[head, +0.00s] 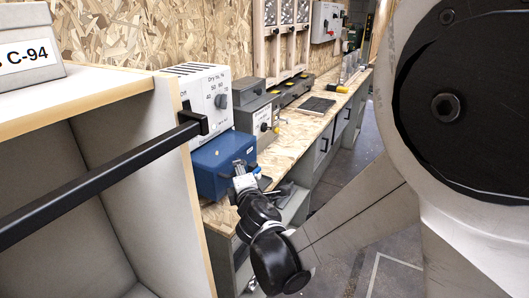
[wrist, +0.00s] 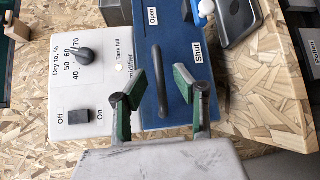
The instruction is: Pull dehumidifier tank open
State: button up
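The dehumidifier (head: 212,90) is a white box with a dial on the workbench in the head view. Its white panel (wrist: 88,40) in the wrist view shows a dial, an Off/On switch and a "Tank full" light. The blue tank (head: 212,172) is below the white panel. In the wrist view the tank (wrist: 180,40) carries "Open" and "Shut" labels and a dark bar handle (wrist: 158,62). My gripper (wrist: 160,80) is open, its green-padded fingers on either side of the handle in the picture. Contact cannot be told. In the head view my gripper (head: 243,170) is at the tank's front.
A black bar (head: 90,190) crosses in front of the shelf unit (head: 165,190) at left. A grey box (head: 255,115) stands beside the dehumidifier on the bench (head: 310,130). A dark tablet-like item (wrist: 236,18) lies near the tank. Floor is open right of the bench.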

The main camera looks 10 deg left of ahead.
jog(key=shift+x, duration=0.95)
grip_shut()
